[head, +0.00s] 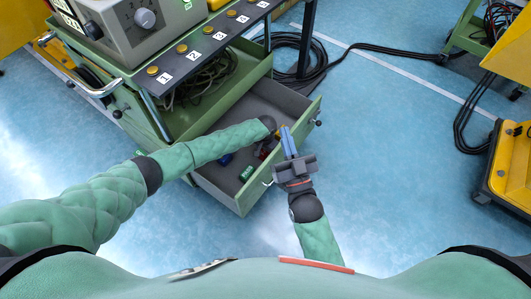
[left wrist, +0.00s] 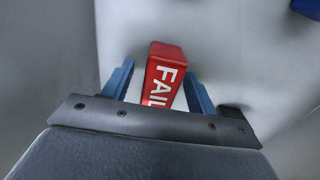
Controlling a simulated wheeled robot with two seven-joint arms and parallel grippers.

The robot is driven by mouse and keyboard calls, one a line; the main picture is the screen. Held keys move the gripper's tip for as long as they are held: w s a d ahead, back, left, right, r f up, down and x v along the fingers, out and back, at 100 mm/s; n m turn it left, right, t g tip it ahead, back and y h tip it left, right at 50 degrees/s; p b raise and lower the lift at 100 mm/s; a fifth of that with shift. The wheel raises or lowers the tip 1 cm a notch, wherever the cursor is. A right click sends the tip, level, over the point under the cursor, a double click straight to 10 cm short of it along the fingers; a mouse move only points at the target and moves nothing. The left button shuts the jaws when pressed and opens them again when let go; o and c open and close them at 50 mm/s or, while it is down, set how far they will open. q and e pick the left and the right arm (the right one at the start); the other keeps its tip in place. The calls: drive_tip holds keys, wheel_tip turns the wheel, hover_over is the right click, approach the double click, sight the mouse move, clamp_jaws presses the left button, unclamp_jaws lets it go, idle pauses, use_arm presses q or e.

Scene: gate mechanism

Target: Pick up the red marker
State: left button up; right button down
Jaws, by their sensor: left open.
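The red marker (left wrist: 165,75) is a red block with white "FAIL" lettering on the grey drawer floor in the left wrist view. My left gripper (left wrist: 158,78) is open, with one blue finger on each side of the block; I cannot tell whether they touch it. In the head view my left arm reaches into the open drawer, and its fingers are mostly hidden. A small red patch (head: 265,150) shows there beside the hand. My right gripper (head: 288,142) has its blue fingers together and empty above the drawer's right side.
The open green drawer (head: 236,205) has raised walls around the hand. A green can (head: 246,173) and a blue item (head: 225,160) lie in it. A blue thing (left wrist: 306,8) shows at the left wrist view's corner. The cabinet top with yellow buttons (head: 182,48) overhangs behind.

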use_arm(q)
drive_tip(key=c, duration=1.1)
drive_tip(key=shift+r, duration=0.1)
